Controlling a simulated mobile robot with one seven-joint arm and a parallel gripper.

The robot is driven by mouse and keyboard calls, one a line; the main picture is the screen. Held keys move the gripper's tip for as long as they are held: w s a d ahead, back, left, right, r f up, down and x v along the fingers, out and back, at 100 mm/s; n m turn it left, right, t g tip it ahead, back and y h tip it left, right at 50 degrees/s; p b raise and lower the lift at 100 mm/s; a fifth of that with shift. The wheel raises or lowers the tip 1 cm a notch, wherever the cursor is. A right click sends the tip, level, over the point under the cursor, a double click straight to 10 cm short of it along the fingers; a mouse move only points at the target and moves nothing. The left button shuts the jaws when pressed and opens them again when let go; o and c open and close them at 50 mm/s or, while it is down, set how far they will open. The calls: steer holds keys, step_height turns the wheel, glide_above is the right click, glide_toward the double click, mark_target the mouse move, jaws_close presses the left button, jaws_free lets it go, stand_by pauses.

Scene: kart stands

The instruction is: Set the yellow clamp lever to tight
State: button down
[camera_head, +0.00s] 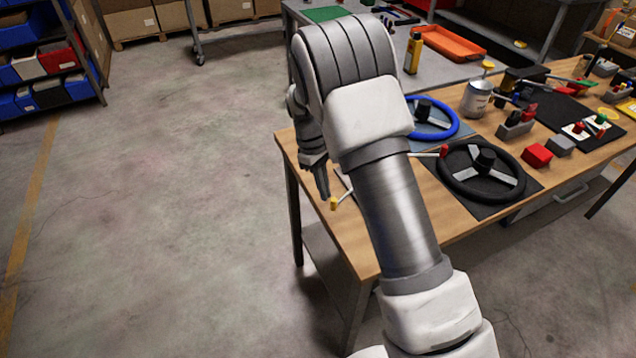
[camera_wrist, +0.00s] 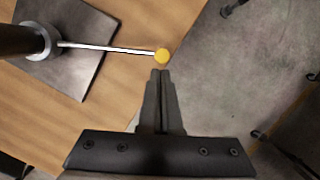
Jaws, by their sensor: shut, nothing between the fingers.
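The yellow clamp lever shows in the wrist view as a thin metal rod with a yellow knob (camera_wrist: 162,55) at its end. The rod runs left to a round grey hub on a dark column (camera_wrist: 18,40), which stands on a dark square plate (camera_wrist: 82,62). In the head view the yellow knob (camera_head: 334,203) is at the table's left edge; my arm hides most of the rod and its hub. My gripper (camera_wrist: 161,72) is shut and empty, its fingertips right beside the knob; I cannot tell whether they touch. It also shows in the head view (camera_head: 325,196).
A black steering wheel (camera_head: 483,172) and a blue one (camera_head: 434,118) lie on the wooden table (camera_head: 362,262). A red-tipped lever (camera_head: 443,151) is close to my arm. A red block (camera_head: 537,156) and a can (camera_head: 476,98) stand farther right. The floor left of the table is clear.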

stand_by(0.4)
steer(key=shift+s+d+n, duration=0.8)
steer(key=shift+s+d, duration=0.1)
steer(key=shift+s, duration=0.05)
steer(key=s+d+n, duration=0.2)
steer(key=d, duration=0.1)
steer(key=s+d+n+t+b, duration=0.1)
steer(key=d, duration=0.1)
steer(key=shift+s+n+h, duration=0.25)
steer(key=shift+n+h, duration=0.05)
steer(key=shift+n, duration=0.1)
steer(key=d+n, duration=0.1)
steer(key=d, duration=0.1)
steer(key=s+d+n+p, duration=0.1)
steer(key=d+n, duration=0.1)
steer(key=d+n+t, duration=0.1)
steer(key=d, duration=0.2)
steer(key=shift+s+r+n, duration=0.1)
steer(key=shift+s+n, duration=0.15)
steer(key=shift+n, duration=0.05)
steer(key=shift+d+n+t+p, duration=0.3)
steer(key=shift+d+n+p, duration=0.15)
steer(key=shift+d+n, duration=0.5)
steer(key=shift+d+m, duration=0.2)
steer(key=shift+m, duration=0.05)
steer(key=shift+a, duration=0.1)
